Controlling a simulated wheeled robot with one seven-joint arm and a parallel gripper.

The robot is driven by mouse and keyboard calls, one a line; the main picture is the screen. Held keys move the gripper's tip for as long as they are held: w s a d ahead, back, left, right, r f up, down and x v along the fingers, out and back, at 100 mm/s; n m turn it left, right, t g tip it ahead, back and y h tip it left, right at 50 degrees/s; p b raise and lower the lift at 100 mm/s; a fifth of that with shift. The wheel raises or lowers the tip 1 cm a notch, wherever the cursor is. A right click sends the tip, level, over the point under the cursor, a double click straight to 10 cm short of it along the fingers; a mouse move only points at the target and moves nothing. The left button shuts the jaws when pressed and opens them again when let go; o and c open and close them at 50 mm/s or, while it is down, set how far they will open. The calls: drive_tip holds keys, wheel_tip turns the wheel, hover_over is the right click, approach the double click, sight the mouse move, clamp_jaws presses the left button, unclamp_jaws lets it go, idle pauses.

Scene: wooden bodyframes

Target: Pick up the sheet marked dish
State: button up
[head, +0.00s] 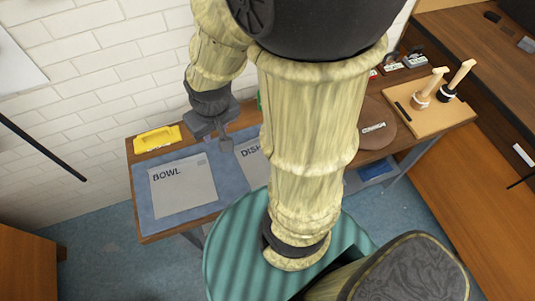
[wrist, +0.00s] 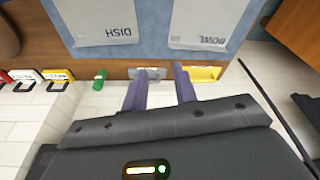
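The sheet marked DISH (head: 250,172) is pale grey and lies on the blue mat of the table, mostly hidden behind my arm in the head view. In the wrist view the DISH sheet (wrist: 100,18) appears upside down at the top left, flat on the mat. My gripper (head: 214,138) hangs above the table near the back edge, between the two sheets. In the wrist view my gripper (wrist: 161,70) has its two purple-grey fingers spread apart, with nothing held. The fingers are apart from the DISH sheet.
The sheet marked BOWL (head: 183,186) lies left of it. A yellow object (head: 157,138) sits at the back left edge, and a green object (wrist: 100,78) and a small grey object (wrist: 150,73) are along that edge. A brown round board (head: 376,115) and wooden-handled items (head: 458,79) stand right.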

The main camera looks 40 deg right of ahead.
drive_tip(key=n+g+h+b, duration=0.3)
drive_tip(key=n+g+h, duration=0.3)
drive_tip(key=n+h, duration=0.8)
approach(235, 152)
drive_tip(key=shift+n+y, duration=0.6)
drive_tip(key=r, duration=0.2)
drive_tip(key=a+r, duration=0.1)
drive_tip(key=r, duration=0.1)
drive_tip(key=a+r, duration=0.1)
drive_tip(key=r, duration=0.1)
drive_tip(key=shift+r, duration=0.1)
drive_tip(key=shift+w+t+h, duration=0.1)
drive_tip(key=shift+t+h, duration=0.2)
drive_tip(key=p+x, duration=0.2)
drive_tip(key=x, duration=1)
drive_tip(key=shift+d, duration=0.1)
